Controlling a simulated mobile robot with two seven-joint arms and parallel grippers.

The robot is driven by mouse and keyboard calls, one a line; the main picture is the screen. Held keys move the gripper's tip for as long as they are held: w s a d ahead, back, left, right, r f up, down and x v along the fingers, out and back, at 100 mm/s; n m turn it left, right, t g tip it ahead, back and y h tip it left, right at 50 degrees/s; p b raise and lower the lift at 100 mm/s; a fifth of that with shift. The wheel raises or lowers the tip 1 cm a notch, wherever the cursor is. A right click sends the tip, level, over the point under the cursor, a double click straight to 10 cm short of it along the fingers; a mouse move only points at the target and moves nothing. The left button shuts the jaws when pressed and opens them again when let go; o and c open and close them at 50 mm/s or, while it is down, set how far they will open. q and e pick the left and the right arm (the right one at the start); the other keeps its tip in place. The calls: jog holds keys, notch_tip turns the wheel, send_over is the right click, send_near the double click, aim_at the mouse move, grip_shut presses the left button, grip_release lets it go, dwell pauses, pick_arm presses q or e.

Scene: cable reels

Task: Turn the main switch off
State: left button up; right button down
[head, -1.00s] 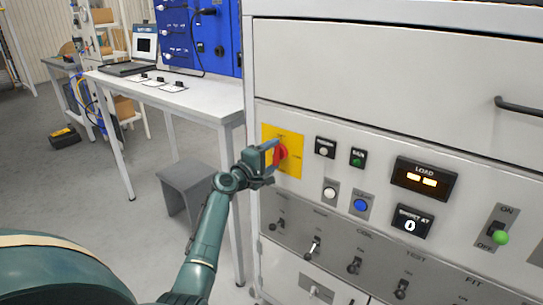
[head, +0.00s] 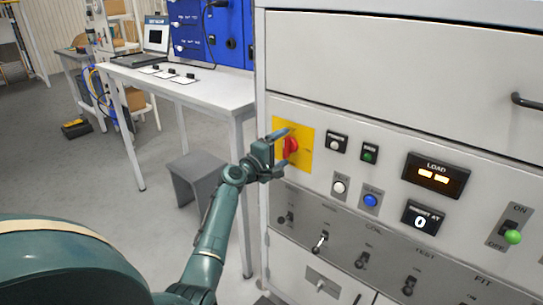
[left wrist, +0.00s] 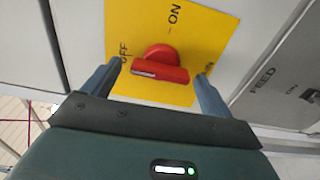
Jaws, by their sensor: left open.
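The main switch is a red rotary knob (head: 290,147) on a yellow plate (head: 306,150) at the cabinet's left. In the left wrist view the red knob (left wrist: 162,66) has a raised bar with a white mark at its left end, towards the OFF label; ON is above it. My left gripper (head: 276,154) is in front of the switch. In the left wrist view its open fingers (left wrist: 159,72) stand on either side of the knob, with gaps visible to both. Contact cannot be confirmed. My right gripper is not in view.
The cabinet panel has white (head: 339,187) and blue (head: 370,200) buttons, a lit load display (head: 435,175) and a green-tipped ON/OFF lever (head: 512,236). A row of toggles lies below. A white table (head: 190,88) and a grey stool (head: 195,175) stand left of the cabinet.

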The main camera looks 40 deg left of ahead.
pick_arm(q)
jog(key=s+a, duration=0.1)
jog(key=s, duration=1.1)
jog(key=shift+s+b, duration=0.35)
jog(key=shift+s, duration=0.05)
